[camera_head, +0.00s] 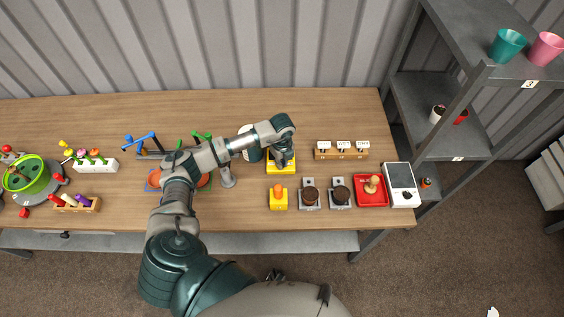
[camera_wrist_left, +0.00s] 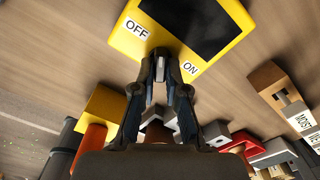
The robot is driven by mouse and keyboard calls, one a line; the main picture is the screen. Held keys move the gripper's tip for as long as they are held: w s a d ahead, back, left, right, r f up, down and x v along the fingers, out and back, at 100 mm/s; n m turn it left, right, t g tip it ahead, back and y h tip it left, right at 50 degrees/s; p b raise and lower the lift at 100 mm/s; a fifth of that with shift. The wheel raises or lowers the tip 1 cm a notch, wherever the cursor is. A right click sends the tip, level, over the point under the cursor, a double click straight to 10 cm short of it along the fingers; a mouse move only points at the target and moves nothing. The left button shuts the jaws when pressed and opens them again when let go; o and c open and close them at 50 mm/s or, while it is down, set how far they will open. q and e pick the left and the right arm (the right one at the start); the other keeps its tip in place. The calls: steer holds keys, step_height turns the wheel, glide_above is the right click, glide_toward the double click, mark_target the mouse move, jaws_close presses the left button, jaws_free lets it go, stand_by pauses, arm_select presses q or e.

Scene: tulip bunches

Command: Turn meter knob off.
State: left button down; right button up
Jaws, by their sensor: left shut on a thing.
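The yellow meter (camera_head: 281,170) lies on the wooden table, partly hidden under my left gripper (camera_head: 283,158). In the left wrist view the meter (camera_wrist_left: 206,62) has a dark screen (camera_wrist_left: 195,22), an OFF label (camera_wrist_left: 136,28) on the left and an ON label (camera_wrist_left: 190,67) on the right. My left gripper (camera_wrist_left: 161,68) is at the meter's edge between the two labels. Its fingers are shut on the meter knob (camera_wrist_left: 160,66), which is mostly hidden between the fingertips. I cannot tell which label the knob points to. My right gripper is out of view.
In front of the meter stand a yellow-and-orange item (camera_head: 278,198) and two grey devices with dark tops (camera_head: 310,195). A labelled wooden rack (camera_head: 341,150), a red tray (camera_head: 371,203) and a white device (camera_head: 402,185) stand to the right. A grey shelf (camera_head: 435,95) stands beyond the table's right end.

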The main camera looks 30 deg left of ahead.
arm_select(q)
steer(key=c, duration=1.2)
jaws_free()
steer(key=shift+r, duration=0.1)
step_height(320, 180, up, 12)
steer(key=shift+w+a+f, duration=0.1)
steer(key=shift+f, duration=0.1)
